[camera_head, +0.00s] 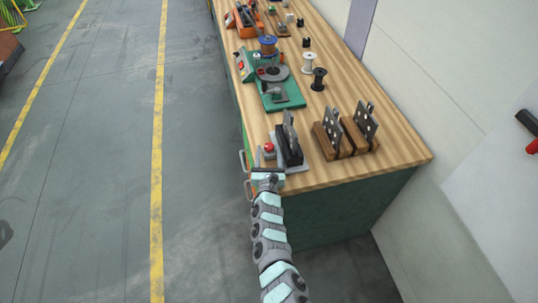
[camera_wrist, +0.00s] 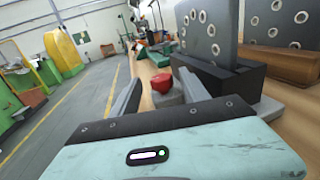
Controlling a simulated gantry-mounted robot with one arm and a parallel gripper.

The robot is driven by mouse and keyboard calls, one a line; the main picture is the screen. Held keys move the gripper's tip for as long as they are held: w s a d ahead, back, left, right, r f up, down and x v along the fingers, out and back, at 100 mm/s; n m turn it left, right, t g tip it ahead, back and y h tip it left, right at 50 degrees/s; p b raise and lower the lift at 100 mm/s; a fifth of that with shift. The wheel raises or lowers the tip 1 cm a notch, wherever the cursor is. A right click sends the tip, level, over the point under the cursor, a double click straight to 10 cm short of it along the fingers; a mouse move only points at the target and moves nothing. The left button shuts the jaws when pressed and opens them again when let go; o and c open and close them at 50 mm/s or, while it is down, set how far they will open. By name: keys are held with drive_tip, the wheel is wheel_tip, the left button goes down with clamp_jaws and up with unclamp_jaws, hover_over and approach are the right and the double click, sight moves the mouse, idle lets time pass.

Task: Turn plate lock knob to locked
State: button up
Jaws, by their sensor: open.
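The red knob (camera_wrist: 162,83) is in the middle of the wrist view, on a grey base beside a black holder (camera_wrist: 225,80) with an upright grey plate (camera_wrist: 208,32) that has several holes. In the head view the knob (camera_head: 269,147) is small, at the left of the black plate holder (camera_head: 288,146). My gripper (camera_wrist: 160,100) is open, one finger on each side of the knob in the picture. I cannot tell whether the fingers touch it. The knob's lock position cannot be read. In the head view my gripper (camera_head: 267,172) is at the bench's near left edge.
Two wooden blocks with hole plates (camera_head: 345,138) stand to the right on the wooden bench (camera_head: 390,135). A green-based machine (camera_head: 282,95) and several spools (camera_head: 308,62) stand farther back. The floor (camera_head: 110,150) left of the bench is clear.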

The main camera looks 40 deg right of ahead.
drive_tip(key=shift+w+d, duration=0.4)
clamp_jaws()
idle(0.5)
